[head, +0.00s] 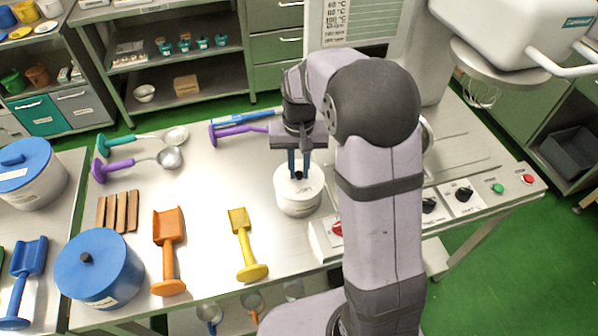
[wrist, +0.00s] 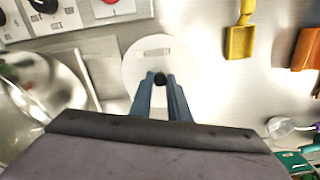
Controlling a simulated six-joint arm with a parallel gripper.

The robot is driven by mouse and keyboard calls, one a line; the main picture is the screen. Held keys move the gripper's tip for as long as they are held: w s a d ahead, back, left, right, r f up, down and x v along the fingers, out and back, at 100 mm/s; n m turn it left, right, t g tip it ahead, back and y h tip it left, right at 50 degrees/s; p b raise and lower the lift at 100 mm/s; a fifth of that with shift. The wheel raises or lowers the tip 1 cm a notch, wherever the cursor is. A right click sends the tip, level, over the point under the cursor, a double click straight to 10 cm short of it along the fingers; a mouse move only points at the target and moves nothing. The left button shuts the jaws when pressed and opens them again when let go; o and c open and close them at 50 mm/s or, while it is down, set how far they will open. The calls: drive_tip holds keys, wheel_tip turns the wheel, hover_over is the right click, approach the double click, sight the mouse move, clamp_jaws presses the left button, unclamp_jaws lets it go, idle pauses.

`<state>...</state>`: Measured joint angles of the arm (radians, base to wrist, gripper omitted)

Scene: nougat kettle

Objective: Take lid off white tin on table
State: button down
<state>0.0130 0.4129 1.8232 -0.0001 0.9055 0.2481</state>
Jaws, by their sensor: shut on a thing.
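The white tin (head: 298,203) stands upright on the steel table, with its white lid (head: 287,178) on top. In the wrist view the lid (wrist: 137,65) is a pale disc with a small dark knob in its middle. My gripper (head: 299,174) points straight down over the tin, its blue fingers shut on the lid's knob. In the wrist view my gripper (wrist: 160,82) closes around the dark knob. The lid appears to sit on the tin; I cannot tell whether there is a gap. The tin's far side is partly hidden by my fingers.
A yellow scoop (head: 243,243) and an orange scoop (head: 168,250) lie left of the tin. Ladles (head: 168,158) lie further back. A control box with a red knob (head: 336,228) stands close on the right. A blue-lidded tub (head: 100,268) is at front left.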

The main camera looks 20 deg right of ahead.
sight(299, 173)
wheel_tip(299, 173, up, 12)
drive_tip(key=p, duration=0.1)
drive_tip(key=shift+r, duration=0.25)
idle(0.9)
idle(0.4)
